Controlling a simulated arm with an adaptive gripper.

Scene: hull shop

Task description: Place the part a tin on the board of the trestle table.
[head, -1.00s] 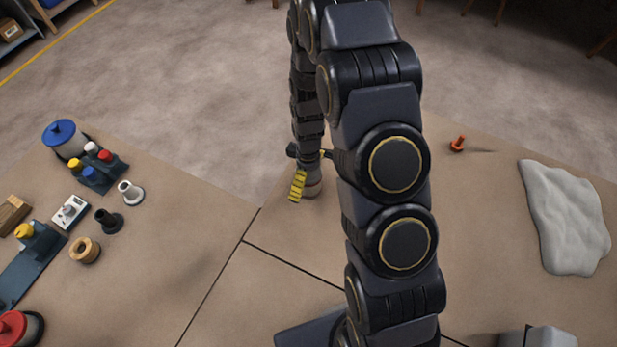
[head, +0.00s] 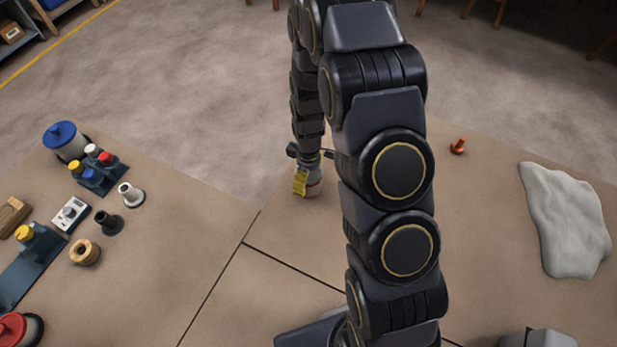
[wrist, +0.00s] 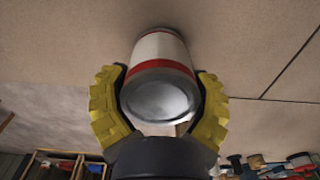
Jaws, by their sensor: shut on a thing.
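The tin (wrist: 160,48), pale with red bands and a grey metal end, is between the yellow fingers of my gripper (wrist: 160,82) in the wrist view. The fingers are shut on its sides. In the head view, the tin (head: 315,189) is at the far edge of the trestle table's board (head: 480,240), with my gripper (head: 307,181) around it. My arm hides part of the board. I cannot tell whether the tin's base touches the board.
To the left are a blue-lidded container (head: 62,140), a rack of small bottles (head: 98,180), a wooden ring (head: 85,252) and a red-topped container (head: 15,328). To the right are an orange peg (head: 457,147) and a grey-white cloth (head: 565,220). Board between them is bare.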

